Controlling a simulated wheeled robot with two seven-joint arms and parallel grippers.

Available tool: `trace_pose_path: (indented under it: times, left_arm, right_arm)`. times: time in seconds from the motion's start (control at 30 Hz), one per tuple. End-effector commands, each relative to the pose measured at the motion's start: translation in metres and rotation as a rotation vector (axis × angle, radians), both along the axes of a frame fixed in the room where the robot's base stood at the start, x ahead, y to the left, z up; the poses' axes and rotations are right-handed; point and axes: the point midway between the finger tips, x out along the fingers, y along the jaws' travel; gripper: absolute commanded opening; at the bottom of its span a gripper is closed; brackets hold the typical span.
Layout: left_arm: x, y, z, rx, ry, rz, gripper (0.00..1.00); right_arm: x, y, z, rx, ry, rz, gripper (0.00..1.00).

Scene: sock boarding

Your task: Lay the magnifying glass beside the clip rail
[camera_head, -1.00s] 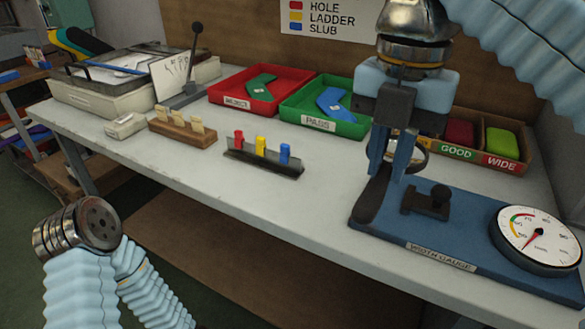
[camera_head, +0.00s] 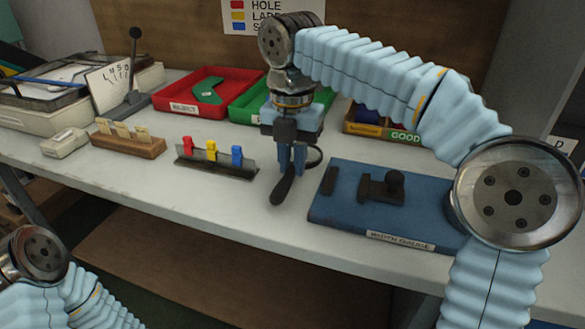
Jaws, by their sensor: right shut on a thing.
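The clip rail (camera_head: 217,166) is a dark bar with red, yellow and blue clips, standing on the grey table left of my right gripper. My right gripper (camera_head: 291,165) points down, shut on the magnifying glass (camera_head: 282,191). Its dark handle slants down toward the front edge, and part of its round lens rim shows at the right of the fingers. The fingers hide the middle of it. I cannot tell whether the handle touches the table. My left arm shows at the lower left, with its gripper out of the picture.
The blue width gauge base (camera_head: 345,215) lies right of the magnifying glass, its dial hidden behind my right arm. A wooden card holder (camera_head: 127,146) stands left of the rail. A red tray (camera_head: 180,107) and a green tray (camera_head: 245,110) are behind. Bare table lies before the rail.

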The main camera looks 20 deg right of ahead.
Motion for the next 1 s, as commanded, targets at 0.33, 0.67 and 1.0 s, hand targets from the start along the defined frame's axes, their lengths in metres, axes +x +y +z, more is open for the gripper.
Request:
trace_pose_path:
  times: [0.33,0.67,1.0]
  left_arm:
    - [0.000,0.000,-0.005,0.001,0.001,0.001,0.43]
    - [0.000,0.000,-0.006,0.001,0.001,0.001,0.43]
    - [0.000,0.000,-0.003,0.001,0.001,0.001,0.43]
  right_arm:
    - [-0.001,0.000,-0.015,0.002,-0.003,0.000,0.00]
    - [-0.001,0.000,-0.018,0.001,-0.002,0.000,0.43]
    - [-0.001,0.000,-0.014,0.002,-0.003,0.000,0.44]
